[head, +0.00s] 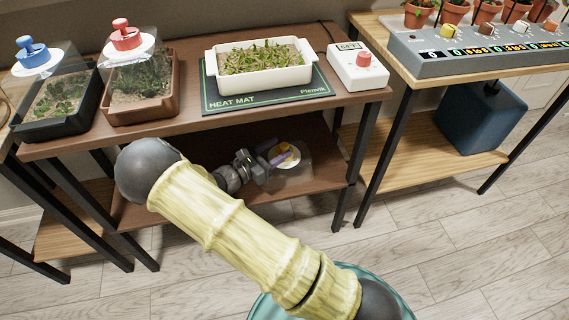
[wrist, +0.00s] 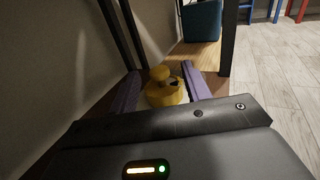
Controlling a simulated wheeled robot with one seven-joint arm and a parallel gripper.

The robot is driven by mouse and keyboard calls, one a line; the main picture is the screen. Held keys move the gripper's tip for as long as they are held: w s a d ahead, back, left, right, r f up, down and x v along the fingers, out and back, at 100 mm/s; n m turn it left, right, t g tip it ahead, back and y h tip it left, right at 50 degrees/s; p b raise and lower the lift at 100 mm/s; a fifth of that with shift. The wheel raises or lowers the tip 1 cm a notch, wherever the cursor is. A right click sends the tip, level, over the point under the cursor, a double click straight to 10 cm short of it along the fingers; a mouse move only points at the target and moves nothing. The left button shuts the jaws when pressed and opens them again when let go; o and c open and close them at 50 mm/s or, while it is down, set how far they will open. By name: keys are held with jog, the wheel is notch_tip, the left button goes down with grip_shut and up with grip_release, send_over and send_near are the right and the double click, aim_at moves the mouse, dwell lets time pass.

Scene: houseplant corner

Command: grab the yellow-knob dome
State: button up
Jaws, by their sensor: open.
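The yellow-knob dome (head: 297,172) is on the lower shelf of the middle table. In the head view it shows as a clear dome with a pale disc and a yellow knob, partly covered by my gripper (head: 277,157). In the wrist view the yellow knob (wrist: 164,92) lies between the two purple-padded fingers of my gripper (wrist: 161,72). The fingers are open, one on each side of the knob. I cannot tell whether either finger touches it. The clear dome itself is hard to make out in the wrist view.
Above is the middle tabletop (head: 190,128), with a blue-knob dome tray (head: 55,100), a red-knob dome tray (head: 140,85), a white seedling tray (head: 258,68) on a heat mat (head: 220,103) and a control box (head: 358,68). Dark table legs flank the shelf. A blue box (head: 480,115) stands right.

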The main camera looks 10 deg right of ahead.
aim_at(281, 147)
jog(key=b+x, duration=0.1)
jog(key=x, duration=0.2)
jog(key=shift+w+d+b, duration=0.15)
jog(key=shift+b, duration=0.15)
jog(key=shift+c, duration=0.2)
grip_shut()
